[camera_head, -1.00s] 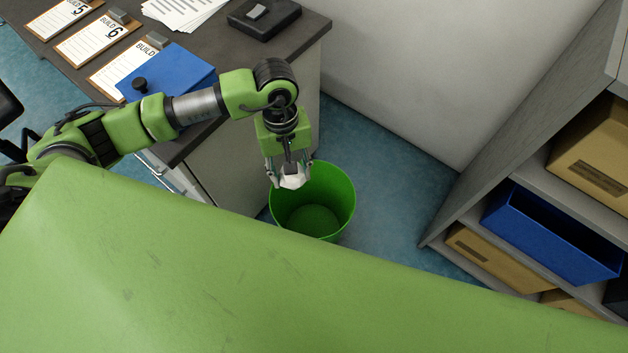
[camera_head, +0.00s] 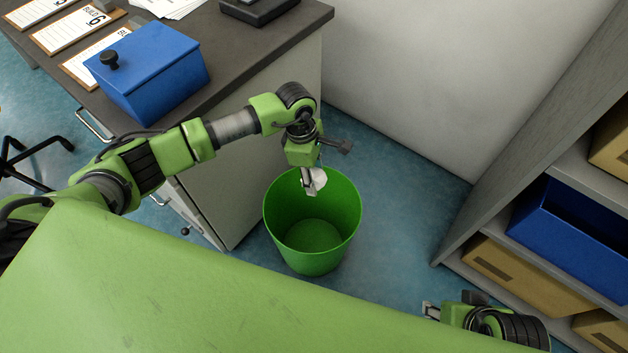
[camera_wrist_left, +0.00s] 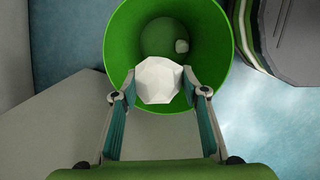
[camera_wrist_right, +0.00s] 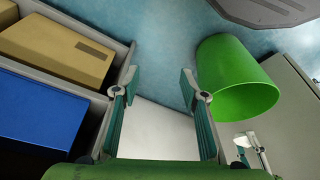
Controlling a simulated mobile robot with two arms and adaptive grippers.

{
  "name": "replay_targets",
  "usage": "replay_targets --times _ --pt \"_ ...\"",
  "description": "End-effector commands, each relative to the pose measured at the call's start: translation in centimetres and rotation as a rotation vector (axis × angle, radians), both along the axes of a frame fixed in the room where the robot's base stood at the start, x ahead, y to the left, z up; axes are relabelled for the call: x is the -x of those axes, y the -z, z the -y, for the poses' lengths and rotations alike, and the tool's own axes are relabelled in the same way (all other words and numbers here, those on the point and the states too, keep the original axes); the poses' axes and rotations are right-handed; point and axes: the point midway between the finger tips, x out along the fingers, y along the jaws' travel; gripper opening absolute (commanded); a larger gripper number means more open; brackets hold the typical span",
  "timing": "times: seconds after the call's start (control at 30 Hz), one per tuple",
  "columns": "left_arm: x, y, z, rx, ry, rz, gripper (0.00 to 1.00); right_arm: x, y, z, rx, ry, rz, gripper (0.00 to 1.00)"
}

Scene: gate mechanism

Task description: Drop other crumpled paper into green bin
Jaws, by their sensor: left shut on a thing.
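The green bin (camera_head: 310,258) stands upright on the floor beside the desk cabinet. My left gripper (camera_head: 310,183) is shut on a white crumpled paper (camera_head: 318,180) above the bin's opening. In the left wrist view the held paper (camera_wrist_left: 158,81) sits between both fingertips, with the bin's mouth (camera_wrist_left: 120,50) behind it. My right gripper (camera_head: 432,310) is open and empty near the shelf. The right wrist view shows its spread fingers (camera_wrist_right: 159,82) and the bin (camera_wrist_right: 238,85) to their right.
The dark desk (camera_head: 265,45) carries a blue lidded box (camera_head: 155,75) and clipboards (camera_head: 65,32). A grey shelf (camera_head: 475,190) at right holds a blue bin (camera_head: 570,235) and cardboard boxes (camera_head: 520,280). Blue floor (camera_head: 400,190) is free between bin and shelf.

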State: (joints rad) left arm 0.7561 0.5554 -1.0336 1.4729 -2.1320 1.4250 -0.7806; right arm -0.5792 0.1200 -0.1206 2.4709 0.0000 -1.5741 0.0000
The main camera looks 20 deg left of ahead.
Motion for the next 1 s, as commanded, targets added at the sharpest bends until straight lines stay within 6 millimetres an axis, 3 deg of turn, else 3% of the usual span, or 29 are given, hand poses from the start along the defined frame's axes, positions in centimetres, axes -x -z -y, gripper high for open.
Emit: replay_targets --times 0.27,0.6,1.0 --pt "0.0 2.8 0.0 0.001 -0.010 -0.002 0.32 0.1 1.7 0.0 0.001 0.000 0.001 0.40" --pt "-0.1 4.4 0.0 0.001 -0.008 0.000 0.32 -5.0 0.7 -1.4 -0.041 -0.016 0.204 0.40" --pt "0.0 5.6 0.0 0.001 -0.008 -0.001 0.32 -10.0 -1.9 -3.1 -0.090 -0.034 0.433 0.40"
